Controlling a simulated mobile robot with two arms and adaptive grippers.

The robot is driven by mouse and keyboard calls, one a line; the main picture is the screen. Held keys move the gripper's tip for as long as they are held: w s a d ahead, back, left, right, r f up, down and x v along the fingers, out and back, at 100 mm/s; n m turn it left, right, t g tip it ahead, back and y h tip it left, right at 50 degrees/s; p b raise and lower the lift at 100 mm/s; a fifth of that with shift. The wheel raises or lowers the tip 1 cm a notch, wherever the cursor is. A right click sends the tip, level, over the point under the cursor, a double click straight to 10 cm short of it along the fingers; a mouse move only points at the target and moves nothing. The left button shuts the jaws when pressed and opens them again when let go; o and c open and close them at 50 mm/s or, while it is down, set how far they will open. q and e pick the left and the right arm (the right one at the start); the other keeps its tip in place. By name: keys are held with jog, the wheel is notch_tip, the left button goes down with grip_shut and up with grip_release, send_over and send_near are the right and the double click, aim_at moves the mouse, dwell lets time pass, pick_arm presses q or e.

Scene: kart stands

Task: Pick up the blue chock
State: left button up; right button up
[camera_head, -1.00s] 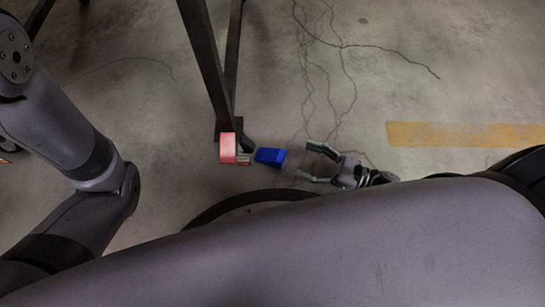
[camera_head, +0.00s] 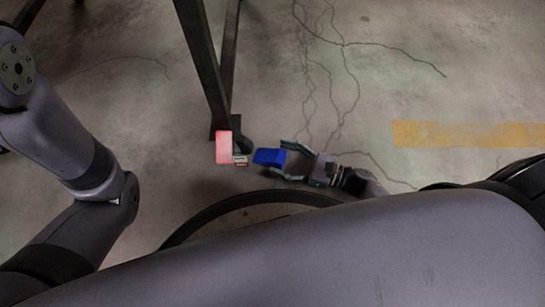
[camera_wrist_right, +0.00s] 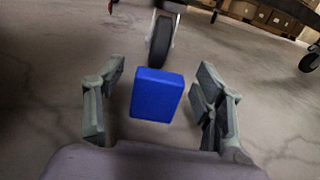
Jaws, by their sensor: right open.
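The blue chock (camera_head: 269,157) lies on the concrete floor beside the foot of a dark stand leg. My right gripper (camera_head: 287,160) is open, and its fingers reach to the right end of the chock in the head view. In the right wrist view the blue chock (camera_wrist_right: 157,95) appears between the two spread fingers of my right gripper (camera_wrist_right: 153,105), with a visible gap on each side. The left arm shows at the left of the head view, but its gripper is out of frame.
A caster wheel (camera_wrist_right: 160,42) stands right behind the chock. Cracked floor to the right is clear, with a yellow stripe (camera_head: 465,134).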

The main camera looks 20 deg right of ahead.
jog(key=shift+c, duration=0.3)
jog(key=c, duration=1.2)
jog(key=shift+c, duration=0.2)
jog(key=shift+r, duration=0.15)
